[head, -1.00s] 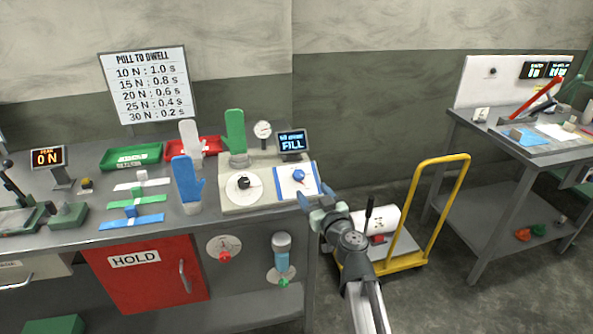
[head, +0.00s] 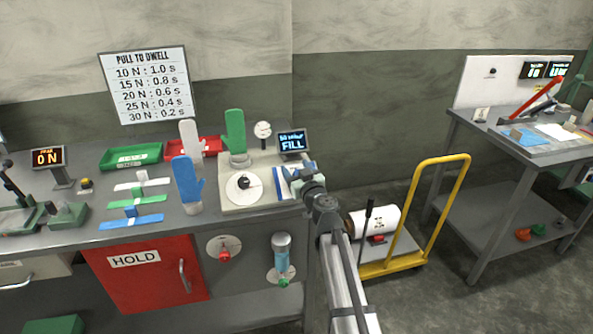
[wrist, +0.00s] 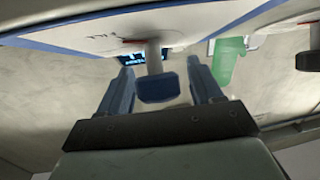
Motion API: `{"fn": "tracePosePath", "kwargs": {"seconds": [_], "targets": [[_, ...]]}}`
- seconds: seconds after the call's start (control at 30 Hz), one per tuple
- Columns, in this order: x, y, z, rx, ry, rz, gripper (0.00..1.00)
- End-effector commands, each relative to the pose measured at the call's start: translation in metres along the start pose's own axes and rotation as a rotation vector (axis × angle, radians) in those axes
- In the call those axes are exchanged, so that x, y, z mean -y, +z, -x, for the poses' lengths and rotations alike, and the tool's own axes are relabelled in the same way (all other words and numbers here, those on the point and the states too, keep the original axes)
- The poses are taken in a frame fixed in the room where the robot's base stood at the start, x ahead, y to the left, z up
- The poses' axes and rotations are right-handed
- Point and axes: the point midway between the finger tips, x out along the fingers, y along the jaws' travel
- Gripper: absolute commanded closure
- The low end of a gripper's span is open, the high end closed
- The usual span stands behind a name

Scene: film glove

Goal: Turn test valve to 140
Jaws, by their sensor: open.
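The test panel (head: 232,205) on the bench carries a white round dial (head: 233,190) with a black knob (head: 243,182) and, to its right, a blue-bordered plate (head: 278,184). I cannot read which control is labelled test. My gripper (head: 298,176) is over the blue-bordered plate and hides its blue knob in the head view. In the wrist view, my gripper (wrist: 159,72) is open, its fingers on either side of the blue knob (wrist: 158,88), with gaps showing. The black knob (wrist: 308,61) is at the right edge there.
A small screen (head: 292,142) reading FILL and a round gauge (head: 263,130) stand behind the panel. A green glove form (head: 235,132) and a blue one (head: 186,183) stand close by. A yellow cart (head: 392,265) is on the floor right of the bench.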

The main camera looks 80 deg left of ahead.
Motion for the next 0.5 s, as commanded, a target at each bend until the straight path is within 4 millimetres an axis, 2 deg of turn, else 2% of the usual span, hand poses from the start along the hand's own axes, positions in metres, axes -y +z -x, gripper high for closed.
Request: {"fn": "tracePosePath", "kwargs": {"seconds": [0.2,0.5], "targets": [[0.0001,0.0000,-0.0001,0.000,0.000,0.000,0.35],[0.0001,0.0000,0.0000,0.000,0.000,0.000,0.63]]}}
